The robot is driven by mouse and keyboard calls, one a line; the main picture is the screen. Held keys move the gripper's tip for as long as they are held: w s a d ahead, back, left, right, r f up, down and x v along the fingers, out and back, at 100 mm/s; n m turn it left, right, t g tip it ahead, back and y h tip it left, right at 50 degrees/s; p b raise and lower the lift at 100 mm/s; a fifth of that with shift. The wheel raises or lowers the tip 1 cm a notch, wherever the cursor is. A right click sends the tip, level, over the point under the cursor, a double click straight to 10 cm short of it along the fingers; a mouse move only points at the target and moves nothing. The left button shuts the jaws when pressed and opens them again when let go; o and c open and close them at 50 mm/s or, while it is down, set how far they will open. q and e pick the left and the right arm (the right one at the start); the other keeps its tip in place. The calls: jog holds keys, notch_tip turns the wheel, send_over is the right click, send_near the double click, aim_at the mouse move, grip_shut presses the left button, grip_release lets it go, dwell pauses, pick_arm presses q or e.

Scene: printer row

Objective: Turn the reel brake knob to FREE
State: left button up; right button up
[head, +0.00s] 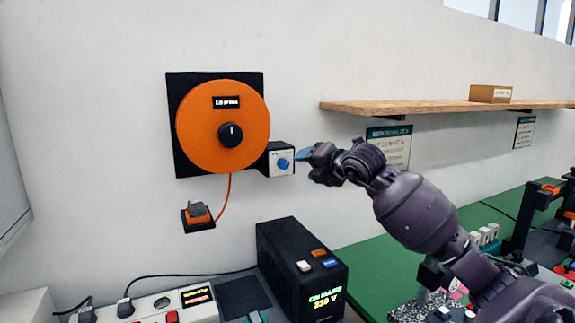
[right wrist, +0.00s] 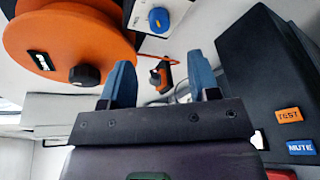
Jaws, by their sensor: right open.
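The orange reel (head: 200,140) with a black centre hub hangs on a black wall plate, and it shows at the upper left of the right wrist view (right wrist: 40,38). Beside its lower right is a small white-faced box (head: 274,151) with a blue round knob (head: 284,163), taken to be the brake knob. The knob also shows in the right wrist view (right wrist: 159,19), beyond the fingertips; its markings are too small to read. My right gripper (head: 304,155) is just right of the knob, with blue fingers apart and nothing between them (right wrist: 162,65). My left gripper is out of view.
A orange-and-black wall fitting (head: 198,214) hangs below the reel on an orange cord. A black power unit (head: 290,262) stands below the knob, and a white power strip (head: 150,308) lies left of it. A wooden shelf (head: 420,106) is above my right arm.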

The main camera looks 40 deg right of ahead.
aim_at(286, 164)
jog(key=p+x, duration=0.1)
jog(key=x, duration=0.7)
jog(key=shift+w+f, duration=0.15)
jog(key=shift+w, duration=0.4)
jog(key=shift+c, duration=0.2)
